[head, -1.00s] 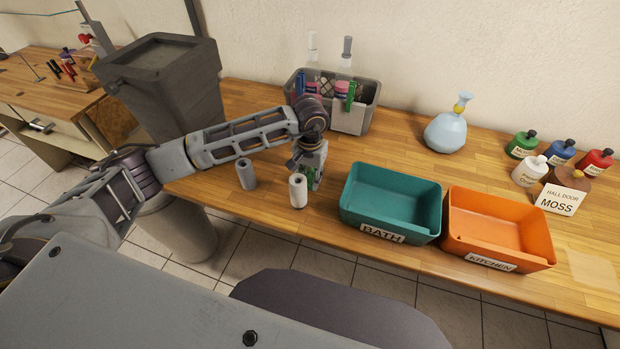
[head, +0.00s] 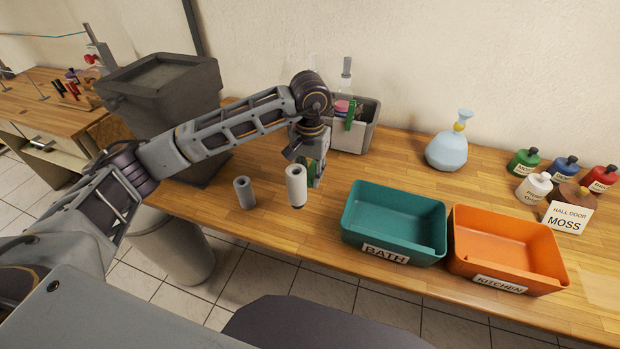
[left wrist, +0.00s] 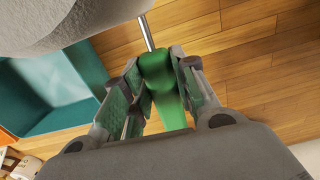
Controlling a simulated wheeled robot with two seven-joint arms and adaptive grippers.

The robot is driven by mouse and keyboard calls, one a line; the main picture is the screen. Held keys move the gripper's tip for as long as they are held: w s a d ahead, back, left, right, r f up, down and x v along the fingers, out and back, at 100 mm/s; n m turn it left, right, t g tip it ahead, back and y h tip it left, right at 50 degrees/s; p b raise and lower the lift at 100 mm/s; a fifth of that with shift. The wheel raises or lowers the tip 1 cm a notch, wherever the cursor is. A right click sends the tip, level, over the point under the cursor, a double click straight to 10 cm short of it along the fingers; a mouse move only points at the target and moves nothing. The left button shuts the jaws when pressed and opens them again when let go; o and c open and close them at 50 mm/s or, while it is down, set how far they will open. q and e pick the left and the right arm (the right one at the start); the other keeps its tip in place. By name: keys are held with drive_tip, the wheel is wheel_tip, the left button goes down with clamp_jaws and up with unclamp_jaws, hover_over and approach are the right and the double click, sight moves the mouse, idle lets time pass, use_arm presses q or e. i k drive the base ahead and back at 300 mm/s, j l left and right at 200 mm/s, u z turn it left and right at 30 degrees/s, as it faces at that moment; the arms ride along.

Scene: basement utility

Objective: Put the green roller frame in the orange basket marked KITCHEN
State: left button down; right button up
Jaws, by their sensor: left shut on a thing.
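The green roller frame has a green handle (left wrist: 160,75) with a metal rod, and it appears to carry a white roller sleeve (head: 297,185). My left gripper (head: 312,165) is shut on the handle; the left wrist view shows both fingers around it (left wrist: 155,85). The sleeve hangs upright, seemingly just above the table, left of the baskets. The orange basket (head: 508,246) marked KITCHEN stands empty at the right, its label on the front. My right gripper is in neither view.
A teal basket (head: 397,218) marked BATH stands between my left gripper and the orange basket. A grey roller (head: 244,192) stands close on the left. A grey caddy (head: 357,134) is behind the gripper. A blue flask (head: 447,150), several paint bottles and a MOSS card (head: 566,219) stand farther back.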

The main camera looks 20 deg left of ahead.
sight(490, 257)
drive_tip(key=k, duration=1)
